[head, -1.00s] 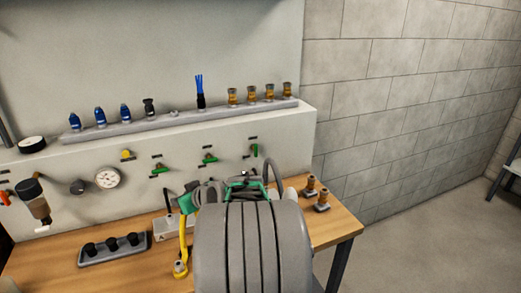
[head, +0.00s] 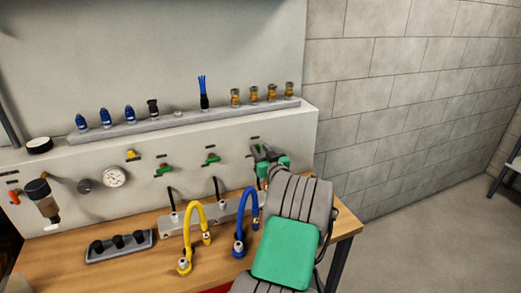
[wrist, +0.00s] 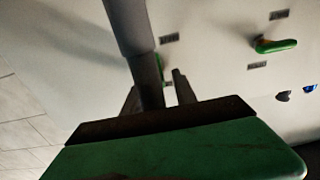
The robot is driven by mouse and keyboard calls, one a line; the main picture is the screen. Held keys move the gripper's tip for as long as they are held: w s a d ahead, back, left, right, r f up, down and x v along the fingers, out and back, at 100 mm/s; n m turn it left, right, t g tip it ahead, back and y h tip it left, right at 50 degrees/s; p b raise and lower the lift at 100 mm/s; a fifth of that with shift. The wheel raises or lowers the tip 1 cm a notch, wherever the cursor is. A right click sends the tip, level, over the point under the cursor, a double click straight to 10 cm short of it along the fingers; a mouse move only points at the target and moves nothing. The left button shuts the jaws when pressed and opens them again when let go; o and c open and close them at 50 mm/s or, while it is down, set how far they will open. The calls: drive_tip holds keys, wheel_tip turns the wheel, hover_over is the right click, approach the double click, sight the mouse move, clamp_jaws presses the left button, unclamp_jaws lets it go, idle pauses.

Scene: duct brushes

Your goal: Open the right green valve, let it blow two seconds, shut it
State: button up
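Three green valves are on the pale panel. The left valve (head: 164,170) and the middle valve (head: 211,159) have handles lying roughly level. My gripper (head: 262,153) is up at the right valve and covers it in the head view. In the wrist view a narrow strip of the right valve's green handle (wrist: 160,67) shows past a grey bar, near my fingers. That strip runs up and down the picture, crosswise to the neighbouring green handle (wrist: 275,46). Contact is hidden, and the finger gap cannot be judged.
A yellow hose (head: 195,212) and a blue hose (head: 254,205) stand on the wooden bench (head: 130,272). A ledge (head: 150,127) above the valves holds several nozzles and a blue brush (head: 203,95). A black-capped tray (head: 92,254) lies at left.

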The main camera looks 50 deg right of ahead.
drive_tip(key=shift+c, duration=0.3)
clamp_jaws()
drive_tip(key=shift+m+b, duration=0.3)
drive_tip(key=shift+b, duration=0.05)
drive_tip(key=m+b, duration=0.1)
drive_tip(key=m, duration=0.4)
drive_tip(key=f+m+b, duration=0.1)
drive_tip(key=m, duration=0.5)
drive_tip(key=d+m+b, duration=0.1)
drive_tip(key=m, duration=0.5)
drive_tip(key=shift+s+f+b, duration=0.15)
drive_tip(key=shift+s+b, duration=0.15)
drive_tip(key=shift+s, duration=0.1)
drive_tip(key=shift+m, duration=0.3)
